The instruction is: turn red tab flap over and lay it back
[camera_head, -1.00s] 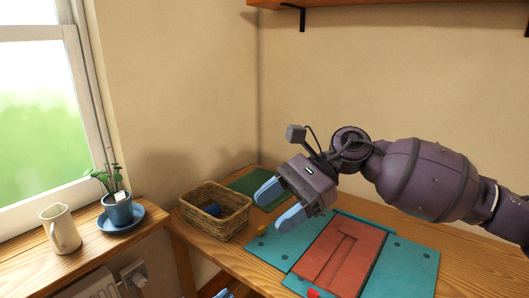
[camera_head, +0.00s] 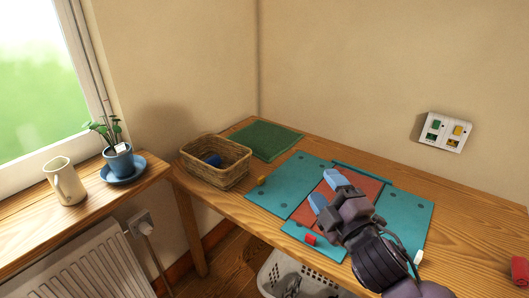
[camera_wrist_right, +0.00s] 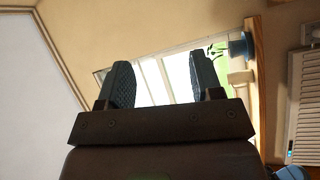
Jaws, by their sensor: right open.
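A red-orange flap (camera_head: 362,187) lies on the teal board (camera_head: 410,215) on the wooden table, partly hidden by my right gripper. A small bright red tab (camera_head: 310,239) shows at its near edge. My right gripper (camera_head: 328,188) is over the flap with its blue fingers apart and empty. In the right wrist view the gripper (camera_wrist_right: 162,85) also shows open, with the window behind it and nothing between the fingers. My left gripper is not in view.
A wicker basket (camera_head: 215,165) with a blue item and a green mat (camera_head: 263,139) are at the table's left. A white laundry basket (camera_head: 290,275) stands below the front edge. A red object (camera_head: 519,269) lies far right.

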